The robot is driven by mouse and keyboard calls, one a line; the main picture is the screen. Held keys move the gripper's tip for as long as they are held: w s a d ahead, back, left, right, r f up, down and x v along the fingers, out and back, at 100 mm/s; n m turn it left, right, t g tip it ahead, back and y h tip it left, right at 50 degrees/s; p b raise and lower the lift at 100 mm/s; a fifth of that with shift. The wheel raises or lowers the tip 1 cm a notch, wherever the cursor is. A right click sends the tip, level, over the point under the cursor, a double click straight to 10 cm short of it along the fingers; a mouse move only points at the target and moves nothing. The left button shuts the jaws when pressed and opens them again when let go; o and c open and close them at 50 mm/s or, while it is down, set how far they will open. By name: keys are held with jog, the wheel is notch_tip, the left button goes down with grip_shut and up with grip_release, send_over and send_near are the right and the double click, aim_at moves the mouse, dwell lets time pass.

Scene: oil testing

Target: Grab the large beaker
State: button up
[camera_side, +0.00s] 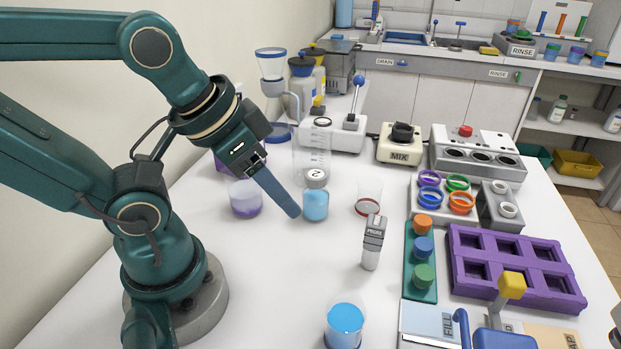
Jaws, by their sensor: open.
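My gripper (292,211) points down and right over the left middle of the table. Its fingers overlap from this side; it is open and nothing shows held in it. Its tip is at the left edge of a grey-capped jar of blue liquid (316,208); I cannot tell whether they touch. A clear beaker with purple liquid (245,201) stands left of the fingers. A beaker with bright blue liquid (345,325) stands at the front, well away from the gripper. A tall clear graduated vessel (318,148) stands behind the jar. Which one is the large beaker is not clear.
A small clear cup with a red base (368,203) and an upright probe (373,240) stand right of the jar. A purple rack (515,297), a ring holder (443,214) and a MIX device (401,148) fill the right side.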

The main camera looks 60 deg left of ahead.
jog(key=shift+c, duration=0.6)
